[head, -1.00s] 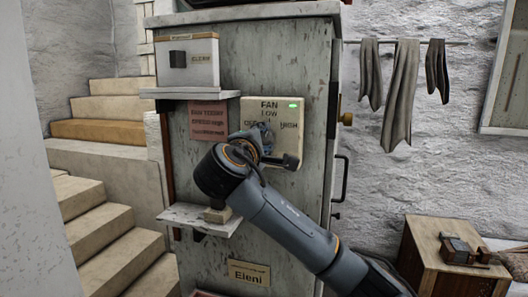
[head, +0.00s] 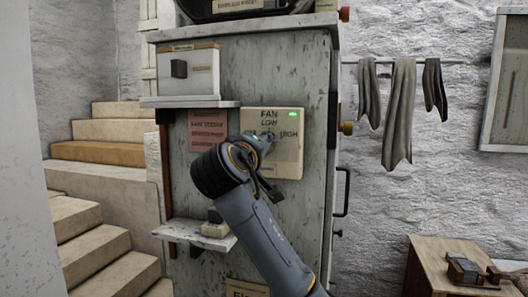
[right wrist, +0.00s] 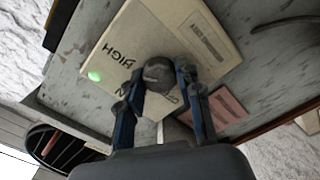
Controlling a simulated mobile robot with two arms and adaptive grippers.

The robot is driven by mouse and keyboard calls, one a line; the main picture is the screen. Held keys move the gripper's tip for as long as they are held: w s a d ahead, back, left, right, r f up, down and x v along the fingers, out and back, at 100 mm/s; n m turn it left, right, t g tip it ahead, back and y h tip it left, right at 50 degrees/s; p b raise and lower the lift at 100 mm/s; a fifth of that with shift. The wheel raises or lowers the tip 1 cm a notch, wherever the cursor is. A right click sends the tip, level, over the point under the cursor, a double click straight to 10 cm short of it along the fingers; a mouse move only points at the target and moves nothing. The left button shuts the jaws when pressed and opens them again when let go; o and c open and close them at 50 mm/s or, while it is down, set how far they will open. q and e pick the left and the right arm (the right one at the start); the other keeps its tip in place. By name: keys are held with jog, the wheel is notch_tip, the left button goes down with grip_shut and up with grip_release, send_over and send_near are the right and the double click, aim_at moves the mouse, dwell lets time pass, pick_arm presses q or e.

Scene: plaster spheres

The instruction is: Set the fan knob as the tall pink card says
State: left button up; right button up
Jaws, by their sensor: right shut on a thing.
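The cream fan panel (head: 285,160) is on the cabinet front, with LOW at its top, HIGH at its right and a lit green light. It also shows in the right wrist view (right wrist: 190,30). The round dark grey fan knob (right wrist: 158,73) is between the two fingers of my right gripper (right wrist: 160,82), which is shut on it. In the head view my right gripper (head: 264,141) covers most of the knob; I cannot tell its setting. The pink card (head: 207,131) is left of the panel; its heading begins with FAN, the lower lines are blurred. My left gripper is out of view.
A box with a dark switch (head: 179,69) stands on a shelf above the pink card. Stairs (head: 95,235) are at the left. A small wooden table (head: 435,275) is at the lower right.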

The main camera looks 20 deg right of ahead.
jog(key=shift+f, duration=0.15)
dwell(0.3)
jog(key=o, duration=1.2)
jog(key=shift+c, duration=0.2)
jog(key=v, duration=1.2)
